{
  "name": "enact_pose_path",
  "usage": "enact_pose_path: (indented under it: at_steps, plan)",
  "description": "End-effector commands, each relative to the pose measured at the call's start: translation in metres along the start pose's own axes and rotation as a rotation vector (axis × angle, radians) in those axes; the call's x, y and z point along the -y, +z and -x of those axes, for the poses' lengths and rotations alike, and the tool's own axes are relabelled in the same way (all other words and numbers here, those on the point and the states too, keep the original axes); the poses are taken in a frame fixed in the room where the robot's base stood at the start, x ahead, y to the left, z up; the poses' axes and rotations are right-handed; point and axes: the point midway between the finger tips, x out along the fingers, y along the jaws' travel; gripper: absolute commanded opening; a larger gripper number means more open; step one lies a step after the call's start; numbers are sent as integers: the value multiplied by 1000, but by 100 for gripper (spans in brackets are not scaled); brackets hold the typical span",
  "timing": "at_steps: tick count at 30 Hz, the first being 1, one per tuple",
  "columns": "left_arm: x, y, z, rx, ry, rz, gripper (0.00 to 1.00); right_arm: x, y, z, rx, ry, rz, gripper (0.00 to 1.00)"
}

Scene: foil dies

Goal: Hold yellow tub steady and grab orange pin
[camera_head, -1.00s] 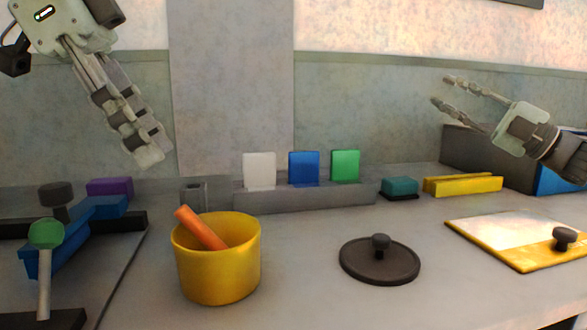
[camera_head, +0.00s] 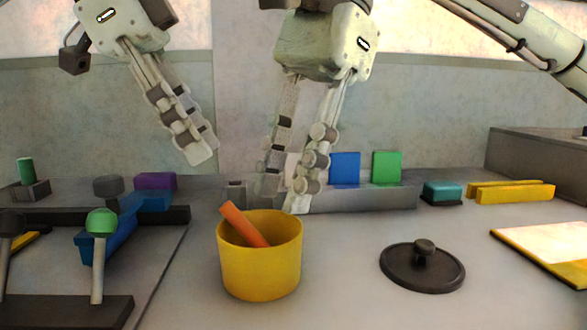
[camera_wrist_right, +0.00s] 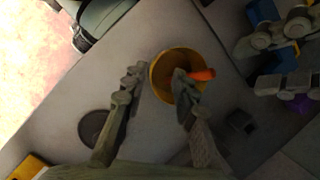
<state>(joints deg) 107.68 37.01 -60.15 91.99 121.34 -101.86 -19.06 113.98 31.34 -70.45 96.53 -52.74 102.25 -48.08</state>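The yellow tub (camera_head: 262,270) stands upright on the table. The orange pin (camera_head: 243,223) leans in it, its upper end sticking out past the rim at the left; its lower end is hidden inside. My right gripper (camera_head: 283,197) is open, pointing down above and just behind the tub. In the right wrist view its fingers (camera_wrist_right: 157,78) are spread, one overlapping the tub's opening beside the pin (camera_wrist_right: 201,75). My left gripper (camera_head: 200,155) hangs up and left of the tub, empty; the right wrist view shows its fingers (camera_wrist_right: 272,62) apart.
A dark round lid (camera_head: 423,268) with a knob lies right of the tub. A grey rack with blue (camera_head: 344,168) and green (camera_head: 386,167) plates stands behind. A green-topped lever (camera_head: 101,224) and blue block (camera_head: 110,242) are at the left. Table between tub and lid is clear.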

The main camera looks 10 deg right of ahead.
Motion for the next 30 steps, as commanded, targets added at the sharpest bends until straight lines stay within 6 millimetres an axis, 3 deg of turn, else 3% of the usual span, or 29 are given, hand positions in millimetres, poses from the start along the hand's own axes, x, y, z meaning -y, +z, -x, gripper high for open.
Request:
enact_pose_path:
  at_steps: [3, 7, 11, 21, 30]
  plan:
    - [0, 0, 0, 0, 0, 0, 34, -1, -1, 1, -191, 40, 65, 28]
    - [0, 0, 0, 0, 0, 0, 34, -2, -4, 2, -285, 59, 87, 28]
    - [0, 0, 0, 0, 0, 0, 34, -3, -9, -8, -302, 64, 89, 28]
    - [0, 0, 0, 0, 0, 0, 34, -6, -24, -56, -296, 63, 89, 28]
    - [0, 0, 0, 0, 0, 0, 34, -6, -28, -70, -295, 60, 88, 28]
